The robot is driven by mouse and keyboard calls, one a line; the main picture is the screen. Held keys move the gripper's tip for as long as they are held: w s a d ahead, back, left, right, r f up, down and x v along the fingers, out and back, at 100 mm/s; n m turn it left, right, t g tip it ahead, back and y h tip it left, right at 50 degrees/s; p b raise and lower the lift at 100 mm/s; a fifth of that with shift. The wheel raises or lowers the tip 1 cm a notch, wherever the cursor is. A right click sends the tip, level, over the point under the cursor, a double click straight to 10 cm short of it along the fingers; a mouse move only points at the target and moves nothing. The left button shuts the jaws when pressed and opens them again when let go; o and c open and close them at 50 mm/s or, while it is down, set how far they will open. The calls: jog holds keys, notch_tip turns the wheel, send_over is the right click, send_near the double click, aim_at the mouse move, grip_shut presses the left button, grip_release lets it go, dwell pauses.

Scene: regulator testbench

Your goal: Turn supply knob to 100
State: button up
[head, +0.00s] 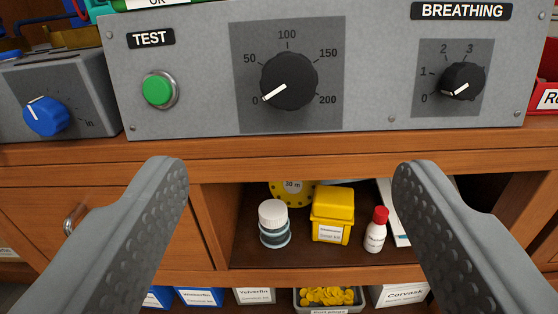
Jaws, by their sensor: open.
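A large black knob (289,82) sits in the middle of the grey panel (205,60), on a darker square plate with a scale marked 0, 50, 100, 150 and 200. Its white pointer line points to the lower left, at 0. My gripper (290,172) is open and empty. Its two grey textured fingers stand wide apart below the panel, one on each side of the knob's position in the picture, not touching it.
A green TEST button (158,90) is left of the knob. A smaller black BREATHING knob (462,81) is to the right, and a blue knob (46,116) is at far left. A wooden shelf edge (300,160) runs below, with a jar (274,224) and yellow box (332,212) inside.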

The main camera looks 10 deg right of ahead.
aim_at(289, 91)
jog(key=x, duration=0.5)
jog(key=f+x, duration=0.1)
jog(key=x, duration=1)
jog(key=shift+w+f, duration=0.15)
jog(key=shift+f, duration=0.15)
jog(key=shift+c, duration=0.5)
jog(key=c, duration=0.9)
